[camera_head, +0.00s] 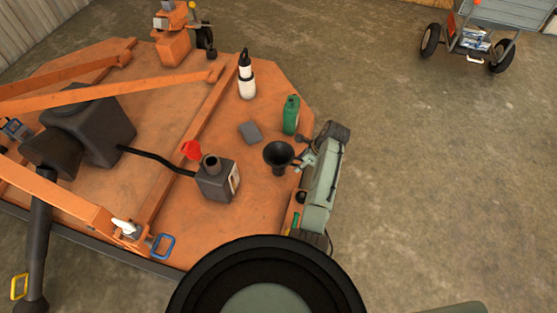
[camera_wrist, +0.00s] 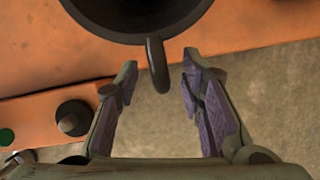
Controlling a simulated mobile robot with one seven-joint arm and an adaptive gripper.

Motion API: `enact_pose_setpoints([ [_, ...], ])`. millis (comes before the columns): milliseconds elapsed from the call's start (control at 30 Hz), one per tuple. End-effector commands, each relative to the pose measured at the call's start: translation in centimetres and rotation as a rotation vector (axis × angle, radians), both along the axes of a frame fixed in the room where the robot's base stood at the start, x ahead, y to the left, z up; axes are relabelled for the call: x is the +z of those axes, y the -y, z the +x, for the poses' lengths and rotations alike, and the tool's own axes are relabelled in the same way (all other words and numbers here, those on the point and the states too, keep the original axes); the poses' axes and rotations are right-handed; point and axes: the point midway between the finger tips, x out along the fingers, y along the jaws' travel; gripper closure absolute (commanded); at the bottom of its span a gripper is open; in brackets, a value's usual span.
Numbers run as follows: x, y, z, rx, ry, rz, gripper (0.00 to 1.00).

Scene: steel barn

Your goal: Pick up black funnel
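The black funnel (camera_head: 279,152) stands on the orange metal deck (camera_head: 258,205) near its right edge, wide mouth up. In the wrist view the funnel's dark bowl (camera_wrist: 135,12) is at the top, cut off by the frame edge. Its handle tab (camera_wrist: 158,66) hangs down from the rim, between my fingertips. My gripper (camera_wrist: 158,74) is open, with a visible gap on both sides of the tab. In the head view my gripper (camera_head: 305,160) is just right of the funnel, partly hidden by my arm.
A green bottle (camera_head: 291,115) stands behind the funnel. A white bottle with black top (camera_head: 246,80) is farther back. In the wrist view a black knob (camera_wrist: 73,118) is left of my fingers.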

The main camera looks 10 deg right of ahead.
Motion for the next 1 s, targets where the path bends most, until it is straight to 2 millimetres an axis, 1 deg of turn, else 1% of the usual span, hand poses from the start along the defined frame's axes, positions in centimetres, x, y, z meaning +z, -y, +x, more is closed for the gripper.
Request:
enact_pose_setpoints([
  [33, 0.01, 0.0, 0.0, 0.0, 0.0, 0.0, 0.7],
  [67, 0.01, 0.0, 0.0, 0.0, 0.0, 0.0, 0.72],
  [500, 0.03, 0.0, 0.0, 0.0, 0.0, 0.0, 1.0],
  [1000, 0.05, 0.01, 0.02, 0.0, 0.001, -0.001, 1.0],
])
